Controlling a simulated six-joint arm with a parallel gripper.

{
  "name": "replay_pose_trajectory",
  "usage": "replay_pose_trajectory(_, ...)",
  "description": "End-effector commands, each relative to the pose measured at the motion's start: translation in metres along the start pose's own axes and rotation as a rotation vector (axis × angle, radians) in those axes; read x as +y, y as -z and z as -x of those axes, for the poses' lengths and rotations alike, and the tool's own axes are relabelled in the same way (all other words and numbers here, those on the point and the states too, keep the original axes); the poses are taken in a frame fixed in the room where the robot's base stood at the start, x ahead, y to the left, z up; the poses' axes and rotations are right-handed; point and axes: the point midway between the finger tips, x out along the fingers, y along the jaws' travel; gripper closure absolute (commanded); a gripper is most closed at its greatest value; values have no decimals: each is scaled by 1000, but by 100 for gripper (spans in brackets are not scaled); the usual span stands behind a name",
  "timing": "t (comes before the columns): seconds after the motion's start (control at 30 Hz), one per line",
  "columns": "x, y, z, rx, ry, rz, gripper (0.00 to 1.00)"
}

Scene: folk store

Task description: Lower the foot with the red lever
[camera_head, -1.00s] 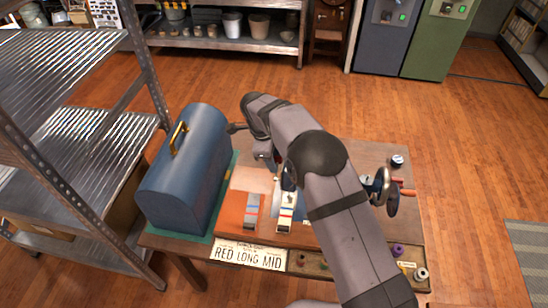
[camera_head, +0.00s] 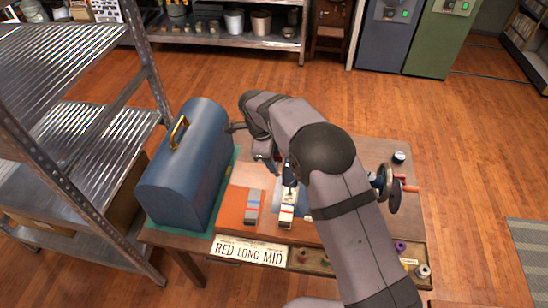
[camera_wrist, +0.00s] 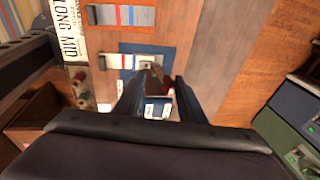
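A red lever-like part (camera_wrist: 170,90) shows small and dark between the fingers in the wrist view; I cannot tell whether they touch it. My gripper (camera_wrist: 157,88) is open, with a gap between its two dark fingers. In the head view my gripper (camera_head: 274,168) points down over the table board, left of my elbow. A blue plate with a white part (camera_wrist: 155,110) lies beneath the fingers. The foot is not clearly seen, and my arm hides most of the machine in the head view. Its handwheel (camera_head: 390,188) shows at the right.
A blue domed case (camera_head: 188,165) stands left of the board. Two striped strips (camera_head: 253,208) (camera_head: 287,215) lie near the front, behind a sign reading RED LONG MID (camera_head: 249,252). Spools (camera_head: 422,271) sit in a front tray. A metal shelf (camera_head: 75,125) stands at the left.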

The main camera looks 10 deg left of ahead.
Motion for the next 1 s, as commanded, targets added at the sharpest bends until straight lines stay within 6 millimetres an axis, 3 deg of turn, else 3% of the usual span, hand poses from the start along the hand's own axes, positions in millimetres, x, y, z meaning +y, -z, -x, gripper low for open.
replay_pose_trajectory(1.0,27,0,-1,0,0,0,64)
